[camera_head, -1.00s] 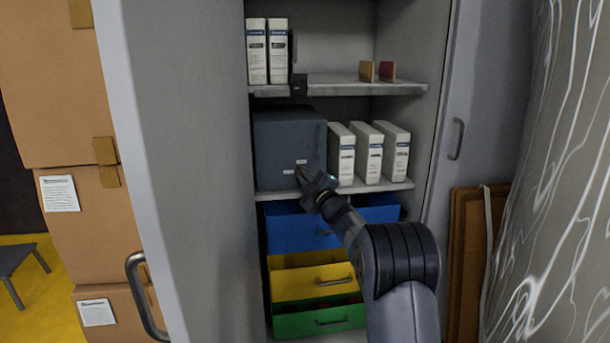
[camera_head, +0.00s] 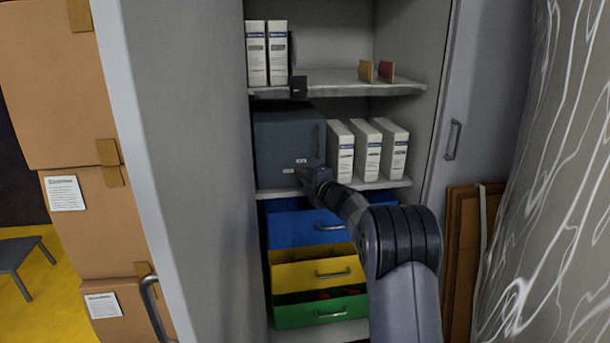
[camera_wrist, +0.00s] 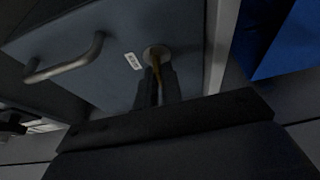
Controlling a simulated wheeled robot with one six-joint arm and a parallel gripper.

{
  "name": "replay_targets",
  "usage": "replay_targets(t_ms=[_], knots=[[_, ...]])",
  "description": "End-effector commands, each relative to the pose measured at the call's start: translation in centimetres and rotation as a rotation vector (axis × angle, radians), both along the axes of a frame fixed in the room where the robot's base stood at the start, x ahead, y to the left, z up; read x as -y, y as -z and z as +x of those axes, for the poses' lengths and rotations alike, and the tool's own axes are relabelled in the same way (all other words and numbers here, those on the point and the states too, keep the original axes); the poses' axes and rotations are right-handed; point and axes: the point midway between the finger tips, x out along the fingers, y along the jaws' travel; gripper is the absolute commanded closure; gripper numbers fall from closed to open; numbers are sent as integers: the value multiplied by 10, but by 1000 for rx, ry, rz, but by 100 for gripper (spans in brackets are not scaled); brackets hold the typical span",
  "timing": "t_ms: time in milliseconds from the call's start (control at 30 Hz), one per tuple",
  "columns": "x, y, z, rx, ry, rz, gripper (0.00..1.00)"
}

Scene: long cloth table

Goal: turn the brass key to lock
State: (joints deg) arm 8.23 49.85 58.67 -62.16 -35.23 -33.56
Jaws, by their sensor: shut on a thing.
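The dark blue-grey metal box (camera_head: 284,135) sits on the middle shelf of the cabinet, with its door shut. In the wrist view its front (camera_wrist: 105,75) fills the upper left, with a bar handle (camera_wrist: 65,64), a small white label (camera_wrist: 132,61) and a round lock plate (camera_wrist: 158,53). The brass key (camera_wrist: 155,68) stands in the lock, and only a thin part of it shows. My gripper (camera_wrist: 157,90) is shut on the key, its fingers close to the lock plate. In the head view my gripper (camera_head: 309,177) is at the box's lower front, and the key is hidden.
White binders (camera_head: 367,149) stand right of the box. The shelf above (camera_head: 340,86) holds more binders and small upright plates. Blue (camera_head: 300,228), yellow (camera_head: 318,272) and green (camera_head: 322,308) drawers lie below. The cabinet's open door (camera_head: 195,170) stands left, near stacked cartons (camera_head: 85,220).

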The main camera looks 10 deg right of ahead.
Motion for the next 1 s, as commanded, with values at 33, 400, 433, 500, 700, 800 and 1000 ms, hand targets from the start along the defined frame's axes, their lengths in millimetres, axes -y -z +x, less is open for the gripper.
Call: replay_targets(t_ms=[33,400,433,500,700,800,1000], knots=[[-1,0,0,0,-1,-3,100],[-1,0,0,1,-1,-5,100],[-1,0,0,1,-1,-5,91],[-1,0,0,1,-1,-5,85],[0,0,0,0,-1,-5,73],[0,0,0,0,-1,-5,73],[2,-1,-4,1,0,-5,73]])
